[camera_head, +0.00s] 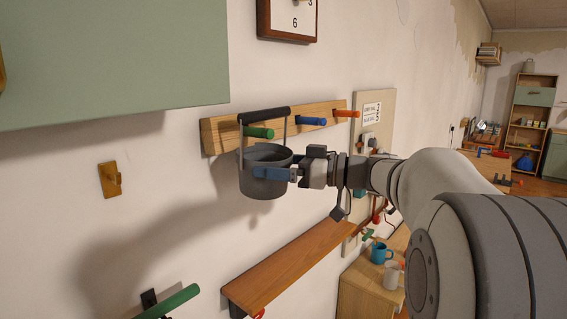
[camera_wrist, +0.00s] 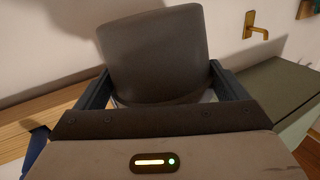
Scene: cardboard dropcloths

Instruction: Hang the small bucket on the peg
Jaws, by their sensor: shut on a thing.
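The small dark grey bucket (camera_head: 262,188) is upright in front of the wall, and it also shows in the wrist view (camera_wrist: 155,50). My gripper (camera_head: 278,174) is shut on its body with blue fingers, one on each side in the wrist view. The bucket's handle (camera_head: 264,115) stands up. Its dark grip lies just above the green peg (camera_head: 259,133) in the picture, with a side wire on either side. I cannot tell whether the handle touches the peg. A blue peg (camera_head: 311,121) and an orange peg (camera_head: 346,113) are farther right on the wooden rail (camera_head: 219,138).
A wooden shelf (camera_head: 290,262) is below the bucket. A green cabinet (camera_head: 110,60) hangs at upper left, a clock (camera_head: 290,18) above. Mugs (camera_head: 381,252) stand lower right.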

